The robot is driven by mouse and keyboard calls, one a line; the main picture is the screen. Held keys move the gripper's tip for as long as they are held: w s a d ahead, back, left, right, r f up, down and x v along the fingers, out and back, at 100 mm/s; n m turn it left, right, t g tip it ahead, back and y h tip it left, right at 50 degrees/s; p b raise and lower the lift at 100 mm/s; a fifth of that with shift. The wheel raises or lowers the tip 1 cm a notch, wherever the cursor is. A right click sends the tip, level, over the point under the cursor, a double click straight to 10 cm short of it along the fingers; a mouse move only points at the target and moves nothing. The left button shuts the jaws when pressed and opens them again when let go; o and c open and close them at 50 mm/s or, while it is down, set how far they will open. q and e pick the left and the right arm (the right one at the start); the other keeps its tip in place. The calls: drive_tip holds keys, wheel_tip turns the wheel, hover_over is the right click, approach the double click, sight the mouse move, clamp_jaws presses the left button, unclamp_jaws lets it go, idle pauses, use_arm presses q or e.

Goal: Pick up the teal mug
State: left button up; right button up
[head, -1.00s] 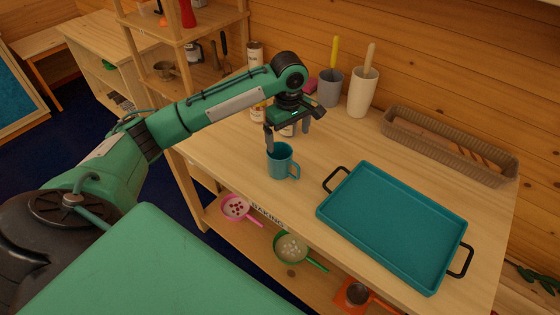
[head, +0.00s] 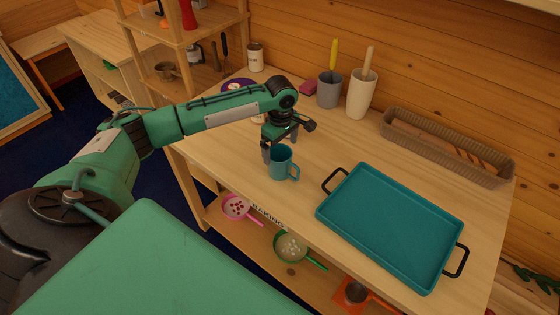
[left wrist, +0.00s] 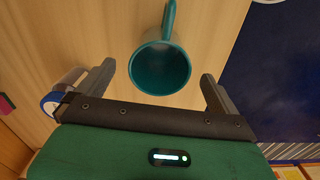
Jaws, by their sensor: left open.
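The teal mug (head: 280,165) stands upright on the wooden table near its left front edge, its handle toward the right in the head view. In the left wrist view the mug (left wrist: 161,70) is seen from above, its open mouth ahead of and between the two fingertips. In the left wrist view the gripper (left wrist: 156,84) has a finger on each side of the mug, with gaps. My right gripper is not in view.
A teal tray (head: 323,213) with black handles lies right of the mug. Behind stand a grey cup (head: 329,90), a cream cup (head: 361,99) and a long woven basket (head: 450,152). Pans (head: 291,247) rest on the lower shelf. A can (head: 256,57) stands at the back.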

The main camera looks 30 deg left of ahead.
sight(280, 153)
use_arm(q)
drive_tip(key=shift+a+f+p, duration=0.1)
drive_tip(key=shift+f+p, duration=0.3)
drive_tip(key=shift+f, duration=1.5)
drive_tip(key=c, duration=1.3)
drive_tip(key=shift+o, duration=0.2)
drive_tip(key=shift+r, duration=0.1)
